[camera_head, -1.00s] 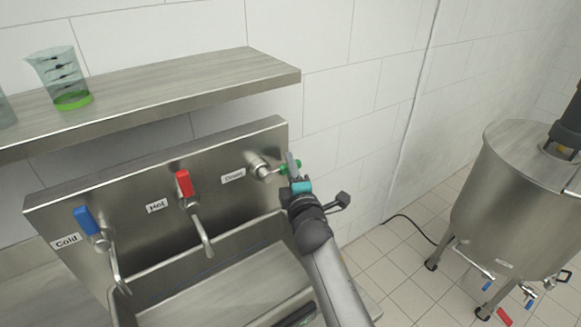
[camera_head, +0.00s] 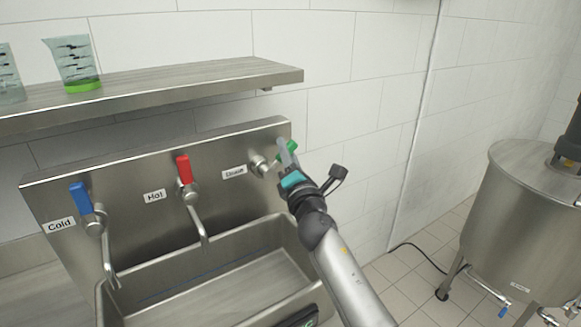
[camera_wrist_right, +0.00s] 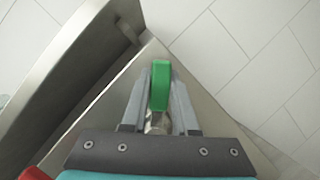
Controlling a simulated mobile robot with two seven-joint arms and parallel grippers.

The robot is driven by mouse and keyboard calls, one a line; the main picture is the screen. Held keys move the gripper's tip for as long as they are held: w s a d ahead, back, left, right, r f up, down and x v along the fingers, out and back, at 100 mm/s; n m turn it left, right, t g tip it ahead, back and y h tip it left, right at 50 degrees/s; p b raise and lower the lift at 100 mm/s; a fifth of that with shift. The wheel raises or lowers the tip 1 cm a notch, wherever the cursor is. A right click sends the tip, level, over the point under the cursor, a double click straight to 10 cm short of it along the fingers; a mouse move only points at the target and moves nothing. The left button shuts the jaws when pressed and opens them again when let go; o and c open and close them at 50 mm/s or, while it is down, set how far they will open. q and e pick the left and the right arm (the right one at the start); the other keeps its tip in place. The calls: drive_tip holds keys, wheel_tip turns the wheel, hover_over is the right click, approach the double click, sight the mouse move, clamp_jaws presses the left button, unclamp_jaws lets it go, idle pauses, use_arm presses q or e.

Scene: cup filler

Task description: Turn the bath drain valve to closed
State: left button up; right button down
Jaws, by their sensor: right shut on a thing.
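The green drain valve handle (camera_head: 291,146) is on the steel panel beside the "Drain" label (camera_head: 234,172). It points up and to the right from its metal valve body (camera_head: 260,165). My right gripper (camera_head: 286,153) is shut on the green handle, and one finger partly covers it in the head view. In the right wrist view the green handle (camera_wrist_right: 160,85) stands between the two grey fingers of my right gripper (camera_wrist_right: 160,98). My left gripper is not in view.
The blue cold handle (camera_head: 81,198) and red hot handle (camera_head: 184,169) are left of the drain valve, above the steel basin (camera_head: 235,283). A shelf (camera_head: 190,88) with beakers hangs above. A steel tank (camera_head: 520,225) stands at right.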

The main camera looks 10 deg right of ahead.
drive_tip(key=n, duration=0.1)
drive_tip(key=n+y+b, duration=0.1)
drive_tip(key=a+n, duration=0.1)
drive_tip(key=shift+s+r+n+t+y+b, duration=0.2)
drive_tip(key=shift+r+n+t+y+b, duration=0.1)
drive_tip(key=shift+r+n, duration=0.1)
drive_tip(key=n, duration=0.1)
drive_tip(key=n+y+b, duration=0.1)
drive_tip(key=a+n+y, duration=0.1)
drive_tip(key=shift+s+a+r+n, duration=0.1)
drive_tip(key=shift+s+r+n, duration=0.15)
drive_tip(key=shift+r+n, duration=0.1)
drive_tip(key=shift+s+a+r+n+y+b, duration=0.15)
drive_tip(key=shift+a+n+y+b, duration=0.3)
drive_tip(key=shift+n, duration=0.6)
drive_tip(key=shift+s+a+r+n+y+b, duration=0.1)
drive_tip(key=shift+s+a+n+y+b, duration=0.15)
drive_tip(key=shift+n+y, duration=0.55)
drive_tip(key=shift+s+a+r+n+y+b, duration=0.1)
drive_tip(key=shift+a+n+y+b, duration=0.25)
drive_tip(key=shift+n, duration=0.95)
drive_tip(key=shift+a+g, duration=0.1)
drive_tip(key=shift+g, duration=0.3)
drive_tip(key=c, duration=0.7)
unclamp_jaws()
